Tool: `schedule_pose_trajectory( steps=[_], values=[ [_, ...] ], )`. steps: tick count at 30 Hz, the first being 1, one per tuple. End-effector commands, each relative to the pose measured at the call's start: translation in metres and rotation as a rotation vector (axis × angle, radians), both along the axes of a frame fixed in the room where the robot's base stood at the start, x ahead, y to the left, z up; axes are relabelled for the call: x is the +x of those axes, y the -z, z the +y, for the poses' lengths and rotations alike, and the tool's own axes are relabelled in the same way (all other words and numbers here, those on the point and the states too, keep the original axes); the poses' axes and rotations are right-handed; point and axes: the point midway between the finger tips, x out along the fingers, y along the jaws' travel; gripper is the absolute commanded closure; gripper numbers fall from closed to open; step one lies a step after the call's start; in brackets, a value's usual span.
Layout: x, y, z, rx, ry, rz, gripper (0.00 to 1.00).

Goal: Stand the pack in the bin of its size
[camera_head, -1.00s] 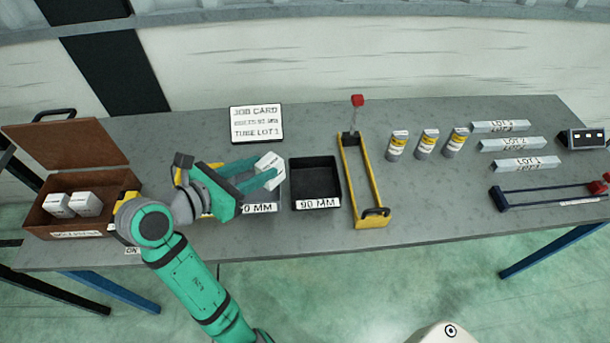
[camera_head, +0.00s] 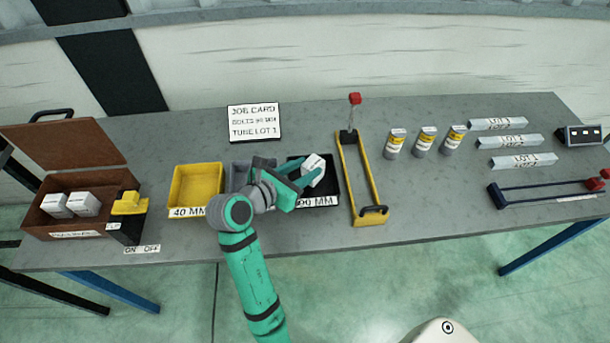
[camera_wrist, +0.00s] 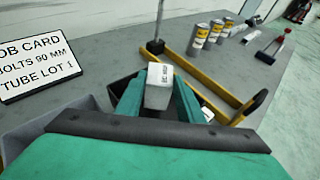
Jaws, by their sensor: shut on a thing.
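My gripper (camera_head: 305,178) is shut on a white pack (camera_head: 313,170), which it holds over the black bin (camera_head: 335,186) labelled 90 MM. In the wrist view the pack (camera_wrist: 159,85) sits between the green fingers, with small print on it that I cannot read. I cannot tell if the pack touches the bin. A yellow bin (camera_head: 197,186) labelled 40 MM stands to the left. A grey bin (camera_head: 238,177) stands between them, partly hidden by my arm. The job card (camera_head: 254,123) reads bolts 90 mm, tube lot 1.
A brown open case (camera_head: 55,222) with two white packs (camera_head: 72,205) stands at the left. A yellow frame with a red-topped post (camera_head: 360,185) stands just right of the black bin.

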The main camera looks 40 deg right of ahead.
Motion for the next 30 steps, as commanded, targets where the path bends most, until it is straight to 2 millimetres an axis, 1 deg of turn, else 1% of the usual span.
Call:
schedule_pose_trajectory(
  steps=[3,6,18,19,20,21,30],
  values=[
    [-0.001,0.018,-0.001,0.000,0.000,0.005,0.97],
    [-0.001,0.029,-0.001,-0.001,0.000,0.002,0.97],
    [0.000,0.034,-0.001,0.000,0.001,0.000,0.97],
    [0.000,0.035,-0.001,0.001,0.001,0.002,0.64],
    [0.000,0.035,-0.001,0.001,0.001,0.001,0.56],
    [0.000,0.035,-0.001,0.001,0.001,0.001,0.47],
    [0.000,0.034,-0.001,0.001,0.001,0.001,0.47]
  ],
)
